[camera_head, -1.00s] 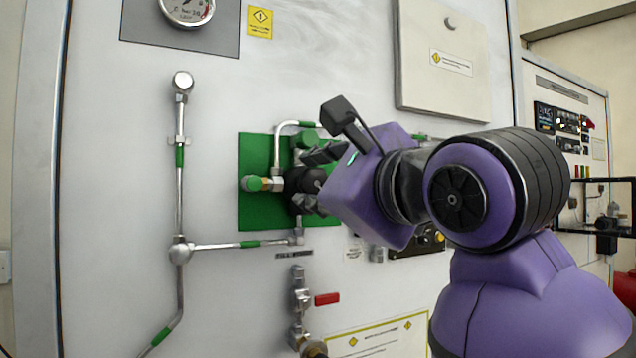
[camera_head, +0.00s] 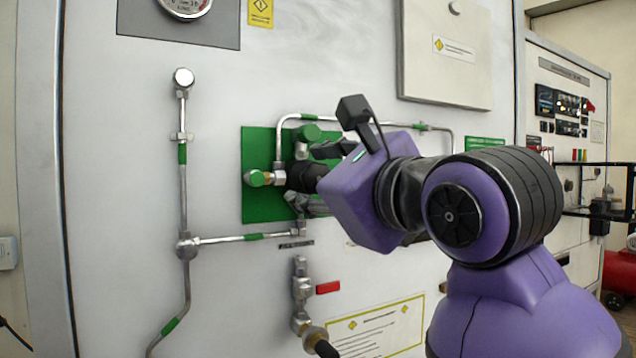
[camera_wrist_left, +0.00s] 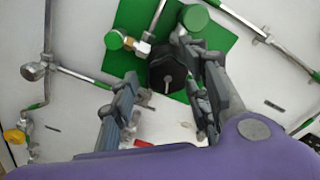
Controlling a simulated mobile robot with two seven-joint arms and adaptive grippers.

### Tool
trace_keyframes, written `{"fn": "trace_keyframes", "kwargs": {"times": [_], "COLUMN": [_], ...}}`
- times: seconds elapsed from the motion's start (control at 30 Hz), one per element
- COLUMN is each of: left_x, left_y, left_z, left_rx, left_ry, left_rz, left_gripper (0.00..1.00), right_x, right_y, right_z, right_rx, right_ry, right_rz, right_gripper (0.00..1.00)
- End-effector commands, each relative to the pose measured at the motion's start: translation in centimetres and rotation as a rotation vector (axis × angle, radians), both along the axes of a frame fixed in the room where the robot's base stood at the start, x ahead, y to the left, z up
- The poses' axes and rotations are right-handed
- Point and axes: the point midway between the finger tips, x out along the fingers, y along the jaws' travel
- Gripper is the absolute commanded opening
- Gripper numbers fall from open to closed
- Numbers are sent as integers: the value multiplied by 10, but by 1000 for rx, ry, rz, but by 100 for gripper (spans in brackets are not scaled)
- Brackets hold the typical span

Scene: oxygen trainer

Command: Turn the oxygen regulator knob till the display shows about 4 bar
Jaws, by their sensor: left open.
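The black regulator knob (camera_head: 303,176) sits among metal fittings in front of a green plate (camera_head: 257,215) on the white panel. It also shows in the left wrist view (camera_wrist_left: 166,72). My left gripper (camera_head: 323,178) is open in front of the knob. In the left wrist view the two fingers (camera_wrist_left: 163,104) are spread apart, with the knob between and beyond their tips. I cannot tell whether they touch it. A round gauge (camera_head: 187,7) at the top left is cut off by the picture edge, so its reading is not shown. My right gripper is not in view.
Metal pipes with green bands (camera_head: 184,210) run left of and below the plate. A valve with a red tag (camera_head: 328,287) is below the knob. A white box (camera_head: 445,60) is mounted at upper right. The panel left of the pipes is clear.

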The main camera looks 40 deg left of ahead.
Motion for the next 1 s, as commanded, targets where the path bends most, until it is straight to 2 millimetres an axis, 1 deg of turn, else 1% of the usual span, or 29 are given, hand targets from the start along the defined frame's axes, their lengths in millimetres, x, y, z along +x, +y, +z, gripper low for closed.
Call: {"fn": "trace_keyframes", "kwargs": {"times": [0.13,0.23,0.5,0.6,0.7,0.83,1.0], "left_x": [-1,-6,-28,-36,-40,-45,-47], "left_y": [-6,-18,-70,-87,-100,-108,-111], "left_z": [1,1,1,1,1,0,0], "left_rx": [3,3,1,0,0,0,-1], "left_ry": [-1,0,2,0,2,1,0], "left_rz": [-3,-5,-5,-4,-3,-1,1], "left_gripper": [43,43,43,43,43,43,43], "right_x": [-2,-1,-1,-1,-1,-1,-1], "right_y": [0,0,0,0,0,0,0], "right_z": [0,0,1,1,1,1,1], "right_rx": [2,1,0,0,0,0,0], "right_ry": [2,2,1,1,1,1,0], "right_rz": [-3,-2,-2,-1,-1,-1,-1], "right_gripper": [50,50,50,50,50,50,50]}}
